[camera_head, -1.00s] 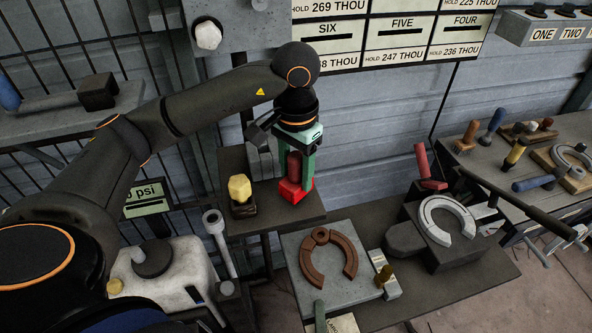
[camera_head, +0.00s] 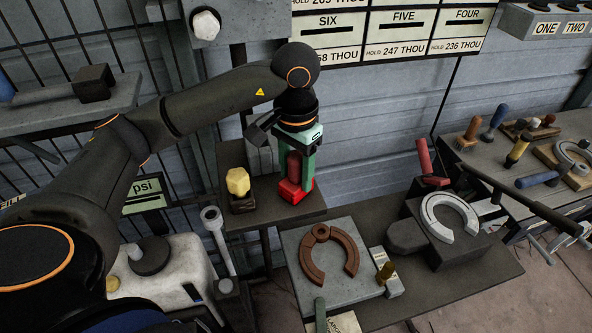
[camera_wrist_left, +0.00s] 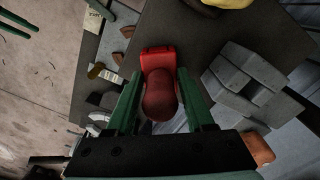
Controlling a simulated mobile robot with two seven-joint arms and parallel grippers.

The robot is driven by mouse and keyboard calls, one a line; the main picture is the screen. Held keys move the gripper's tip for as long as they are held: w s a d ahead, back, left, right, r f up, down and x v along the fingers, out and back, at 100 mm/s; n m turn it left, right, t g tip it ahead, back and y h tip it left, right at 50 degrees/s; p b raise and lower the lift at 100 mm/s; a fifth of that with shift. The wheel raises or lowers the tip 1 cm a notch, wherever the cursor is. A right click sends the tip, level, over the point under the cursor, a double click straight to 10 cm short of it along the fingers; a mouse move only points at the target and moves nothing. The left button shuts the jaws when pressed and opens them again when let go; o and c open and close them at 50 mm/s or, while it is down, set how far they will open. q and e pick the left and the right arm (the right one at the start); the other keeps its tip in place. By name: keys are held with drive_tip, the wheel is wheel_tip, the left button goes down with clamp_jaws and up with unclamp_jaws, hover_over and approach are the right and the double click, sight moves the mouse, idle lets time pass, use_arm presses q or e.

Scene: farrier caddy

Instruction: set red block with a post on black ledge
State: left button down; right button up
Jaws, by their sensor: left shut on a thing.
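The red block with a post (camera_head: 294,186) is upright at the right part of the black ledge (camera_head: 262,221). Its base looks level with the ledge top; I cannot tell if it touches. My left gripper (camera_head: 297,165) points down from above with its green fingers on both sides of the post. In the left wrist view the fingers (camera_wrist_left: 160,100) close around the dark red post (camera_wrist_left: 160,98), and the bright red base (camera_wrist_left: 158,60) shows beyond it over the dark ledge. My right gripper is not in view.
A yellow-topped block (camera_head: 239,186) stands left of the red block on the ledge. Grey stepped blocks (camera_wrist_left: 245,85) are behind. A lower bench holds a brown horseshoe (camera_head: 327,254) and a grey horseshoe (camera_head: 449,216). A white jug (camera_head: 165,272) is at front left.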

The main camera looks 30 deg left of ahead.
use_arm(q)
drive_tip(key=shift+f, duration=0.2)
drive_tip(key=shift+c, duration=1)
unclamp_jaws()
drive_tip(key=shift+r, duration=0.55)
wheel_tip(320, 180, up, 11)
drive_tip(key=shift+r+p, duration=0.2)
drive_tip(key=shift+p, duration=0.7)
